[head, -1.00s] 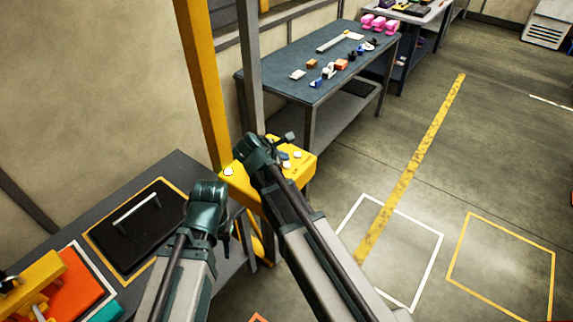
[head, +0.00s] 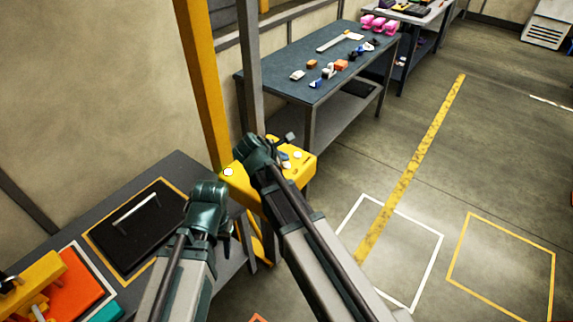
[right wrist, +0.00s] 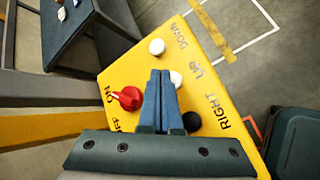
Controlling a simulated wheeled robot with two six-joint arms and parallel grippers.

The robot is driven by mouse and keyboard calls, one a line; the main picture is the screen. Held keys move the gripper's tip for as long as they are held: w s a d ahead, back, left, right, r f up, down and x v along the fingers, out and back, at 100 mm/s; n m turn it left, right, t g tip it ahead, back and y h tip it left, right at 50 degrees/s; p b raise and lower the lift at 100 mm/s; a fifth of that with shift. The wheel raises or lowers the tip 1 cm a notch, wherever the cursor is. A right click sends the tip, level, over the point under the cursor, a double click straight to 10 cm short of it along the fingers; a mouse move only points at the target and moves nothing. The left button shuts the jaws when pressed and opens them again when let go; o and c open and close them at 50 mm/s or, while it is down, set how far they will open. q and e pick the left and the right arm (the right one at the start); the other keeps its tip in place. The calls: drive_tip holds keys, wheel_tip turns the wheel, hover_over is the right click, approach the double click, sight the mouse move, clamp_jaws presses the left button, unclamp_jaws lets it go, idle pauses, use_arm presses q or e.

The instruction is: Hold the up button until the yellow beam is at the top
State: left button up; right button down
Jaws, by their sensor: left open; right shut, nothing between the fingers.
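The yellow control box (head: 307,166) has raised buttons. In the right wrist view its yellow face (right wrist: 215,105) carries a white button (right wrist: 157,46) by DOWN, a white up button (right wrist: 176,78) by UP, a black button (right wrist: 192,121) by RIGHT and a red ON/OFF knob (right wrist: 127,97). My right gripper (right wrist: 160,74) is shut and empty, its tips over the face beside the up button, partly covering it; I cannot tell whether they press it. My left gripper (head: 226,240) is open, left of the box. A yellow upright (head: 203,75) stands behind; I cannot identify the yellow beam.
A dark bench (head: 177,165) with a black handled panel (head: 126,243) and an orange block (head: 72,292) is at the lower left. A blue-topped table (head: 290,75) with small parts stands behind the box. Marked open floor (head: 420,180) lies to the right.

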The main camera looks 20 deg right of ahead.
idle(0.5)
drive_tip(key=shift+f+b, duration=0.45)
drive_tip(key=shift+f+b, duration=0.4)
drive_tip(key=shift+b, duration=0.05)
idle(0.5)
drive_tip(key=shift+r, duration=0.1)
idle(5.5)
drive_tip(key=shift+r+p, duration=0.8)
drive_tip(key=shift+p, duration=0.1)
